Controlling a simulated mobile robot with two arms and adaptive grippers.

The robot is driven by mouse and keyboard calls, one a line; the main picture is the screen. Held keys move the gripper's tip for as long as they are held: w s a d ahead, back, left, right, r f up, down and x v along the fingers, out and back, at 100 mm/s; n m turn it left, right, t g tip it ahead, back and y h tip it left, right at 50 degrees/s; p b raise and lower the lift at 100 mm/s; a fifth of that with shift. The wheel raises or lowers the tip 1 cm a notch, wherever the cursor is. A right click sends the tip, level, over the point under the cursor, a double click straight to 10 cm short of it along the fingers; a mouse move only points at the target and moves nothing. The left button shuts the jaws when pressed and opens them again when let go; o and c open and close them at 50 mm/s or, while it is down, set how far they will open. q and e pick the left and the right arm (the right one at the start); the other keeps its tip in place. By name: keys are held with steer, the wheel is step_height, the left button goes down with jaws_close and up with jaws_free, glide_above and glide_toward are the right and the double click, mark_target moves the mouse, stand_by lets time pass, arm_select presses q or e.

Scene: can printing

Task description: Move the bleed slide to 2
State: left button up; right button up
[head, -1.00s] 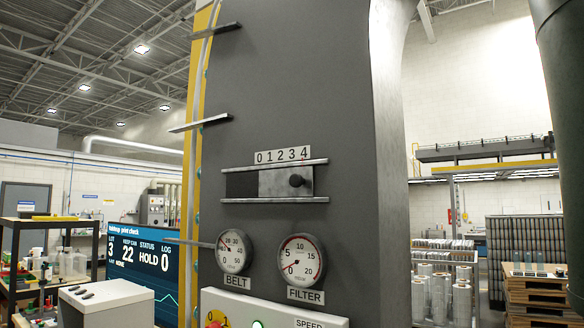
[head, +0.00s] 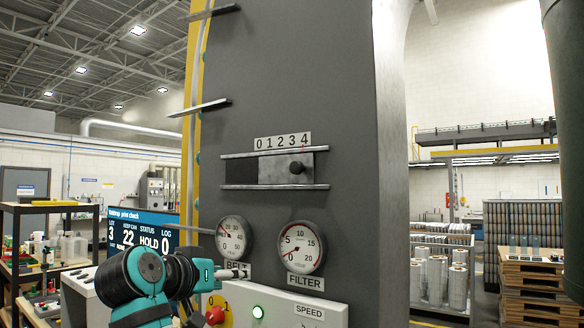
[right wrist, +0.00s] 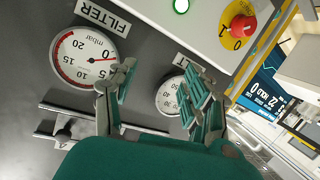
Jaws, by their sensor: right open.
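The bleed slide (head: 275,170) is a grey plate with a dark round knob (head: 297,168), running between two metal rails on the dark panel. The scale 0 to 4 (head: 283,141) is above it. The plate is at the right, with a thin red mark just under the 4 and a dark gap at its left. My right gripper (head: 240,272) is open and empty, below and left of the slide, in front of the BELT label. In the right wrist view, its fingers (right wrist: 160,92) stand apart, and the slide (right wrist: 62,131) shows partly at the lower left.
The BELT gauge (head: 233,236) and FILTER gauge (head: 302,247) are below the slide. A control box (head: 300,300) with a green light and a red button (head: 215,315) is lower still. Metal ledges (head: 200,107) stick out at the panel's left edge. The panel around the slide is clear.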

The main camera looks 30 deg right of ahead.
steer(key=s+a+r+m+h, duration=0.1)
steer(key=s+r, duration=0.2)
steer(key=r, duration=0.4)
steer(key=s+a+r+m+h, duration=0.1)
steer(key=s+r+m, duration=0.1)
steer(key=r, duration=0.5)
steer(key=m+g+h, duration=0.1)
steer(key=m+h, duration=0.1)
glide_toward(294, 167)
steer(key=p+x, duration=0.3)
steer(key=x, duration=0.1)
steer(key=p+x, duration=0.4)
steer(key=shift+w+d+r, duration=0.1)
steer(key=shift+d+r, duration=0.1)
steer(key=shift+w+d+f, duration=0.15)
steer(key=shift+w+d, duration=0.05)
steer(key=shift+d, duration=0.4)
steer(key=shift+a, duration=0.1)
jaws_close()
